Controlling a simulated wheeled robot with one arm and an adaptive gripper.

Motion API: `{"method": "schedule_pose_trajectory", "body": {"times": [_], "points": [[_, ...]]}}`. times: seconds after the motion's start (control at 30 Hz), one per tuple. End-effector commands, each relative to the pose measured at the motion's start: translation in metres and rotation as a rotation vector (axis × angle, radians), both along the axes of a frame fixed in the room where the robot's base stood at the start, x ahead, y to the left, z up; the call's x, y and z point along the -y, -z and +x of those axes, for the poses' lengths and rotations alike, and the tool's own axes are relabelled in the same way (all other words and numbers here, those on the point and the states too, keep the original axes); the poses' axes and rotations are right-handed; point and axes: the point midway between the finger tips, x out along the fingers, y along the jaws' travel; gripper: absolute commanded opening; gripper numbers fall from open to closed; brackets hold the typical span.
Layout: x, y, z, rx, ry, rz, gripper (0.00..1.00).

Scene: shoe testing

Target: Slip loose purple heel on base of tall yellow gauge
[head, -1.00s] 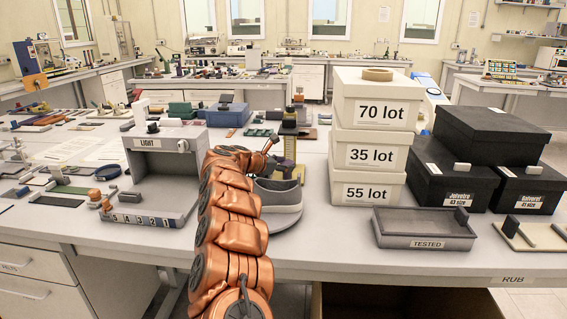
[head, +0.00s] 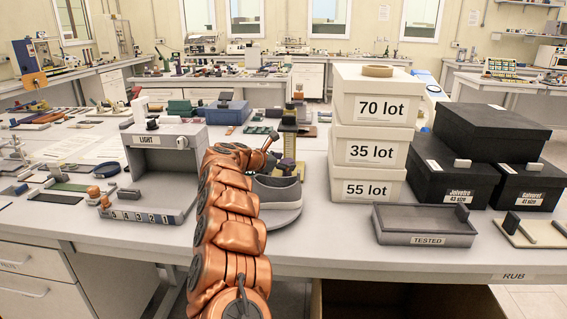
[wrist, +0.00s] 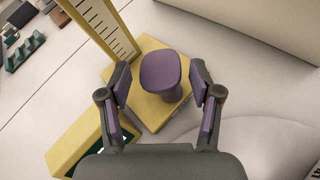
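In the wrist view the purple heel (wrist: 161,72) is over the square yellow base of the tall gauge (wrist: 144,51) and appears to stand on it, beside the upright scale (wrist: 104,27). My gripper (wrist: 160,77) has one finger on each side of the heel. A narrow gap shows between each finger and the heel, so it is open and not touching it. In the head view the gauge (head: 289,134) rises behind my arm, and its base and the heel are largely hidden there.
The LIGHT box (head: 160,142) stands to the left, and stacked white lot boxes (head: 368,150) to the right. A TESTED tray (head: 425,239) lies near the front edge.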

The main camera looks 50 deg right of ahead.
Motion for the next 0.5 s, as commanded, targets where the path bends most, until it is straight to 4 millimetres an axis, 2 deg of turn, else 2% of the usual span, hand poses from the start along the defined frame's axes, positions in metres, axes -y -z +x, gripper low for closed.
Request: {"method": "schedule_pose_trajectory", "body": {"times": [0.33, 0.5], "points": [[-0.0003, 0.0, 0.0, 0.0, 0.0, 0.0, 0.73], [-0.0077, -0.0031, 0.0003, 0.002, -0.001, 0.003, 0.73]]}}
